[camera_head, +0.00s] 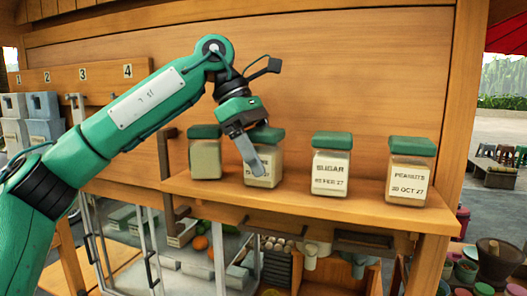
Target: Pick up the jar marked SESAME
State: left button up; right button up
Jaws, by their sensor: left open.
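A row of green-lidded glass jars stands on the wooden shelf (300,203). The second jar from the left (270,176) is partly covered by my left gripper, and only a bit of its label shows, so I cannot read the whole name. The leftmost jar (205,160) shows no readable label. The other two are the SUGAR jar (331,165) and the PEANUTS jar (410,172). My left gripper (252,160) is open, pointing down in front of the second jar. I cannot tell whether it touches it. My right gripper is out of view.
A wooden back wall (340,60) rises behind the jars, and a post (462,110) stands at the right. Below the shelf is a glass case (190,255) with produce. A numbered hook board (90,76) hangs at the left.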

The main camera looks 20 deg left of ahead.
pick_arm(q)
jog(key=c, duration=1.3)
jog(key=shift+o, duration=0.2)
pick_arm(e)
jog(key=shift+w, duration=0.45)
pick_arm(q)
jog(key=shift+r, duration=0.1)
